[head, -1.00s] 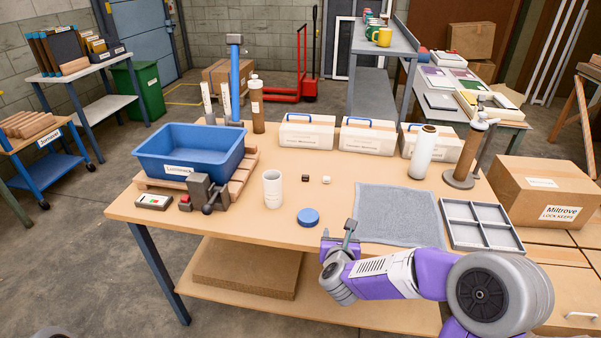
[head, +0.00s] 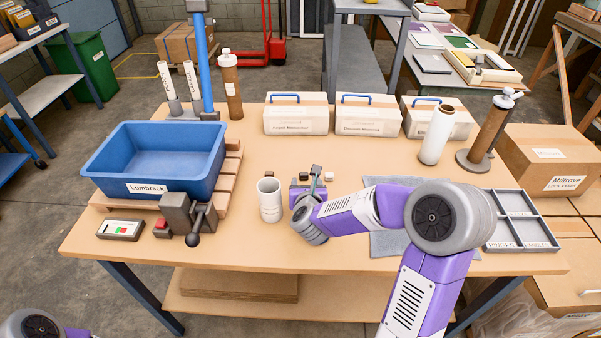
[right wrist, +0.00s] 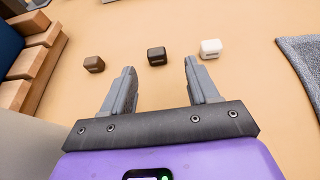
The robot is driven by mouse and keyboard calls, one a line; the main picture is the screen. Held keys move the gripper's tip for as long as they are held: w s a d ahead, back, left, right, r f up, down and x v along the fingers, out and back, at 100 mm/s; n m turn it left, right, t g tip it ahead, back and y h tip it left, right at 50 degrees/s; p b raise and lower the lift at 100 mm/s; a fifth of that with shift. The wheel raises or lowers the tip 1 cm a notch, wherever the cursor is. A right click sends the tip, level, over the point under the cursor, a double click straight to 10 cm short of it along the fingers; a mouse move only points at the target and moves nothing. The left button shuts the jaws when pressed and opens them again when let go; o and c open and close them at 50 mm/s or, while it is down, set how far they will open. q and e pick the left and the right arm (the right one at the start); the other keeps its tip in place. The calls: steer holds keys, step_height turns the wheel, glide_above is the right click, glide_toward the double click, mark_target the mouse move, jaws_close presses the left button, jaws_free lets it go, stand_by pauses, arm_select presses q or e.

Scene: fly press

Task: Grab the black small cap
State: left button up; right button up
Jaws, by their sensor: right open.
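Three small block-like caps stand in a row on the table in the right wrist view. The darkest, a near-black cap (right wrist: 156,56), is in the middle. A brown cap (right wrist: 94,64) is to its left and a white cap (right wrist: 210,48) to its right. My right gripper (right wrist: 160,70) is open and empty, its fingers pointing toward the row. The dark cap lies just beyond the gap between the fingertips, apart from both. In the head view my right gripper (head: 306,182) is low over the table, next to the dark cap (head: 304,176). My left gripper is out of view.
A white cup (head: 269,201) stands just left of my right gripper. A blue bin (head: 150,190) sits on a pallet farther left, with a small grey device with a lever (head: 178,214) before it. A grey mat (head: 385,243) and divided tray (head: 520,243) lie right.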

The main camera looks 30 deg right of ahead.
mark_target(304, 175)
steer(key=x, duration=0.5)
steer(key=shift+w+a+b, duration=0.1)
steer(key=shift+w+b, duration=0.15)
steer(key=shift+b, duration=0.15)
jaws_close()
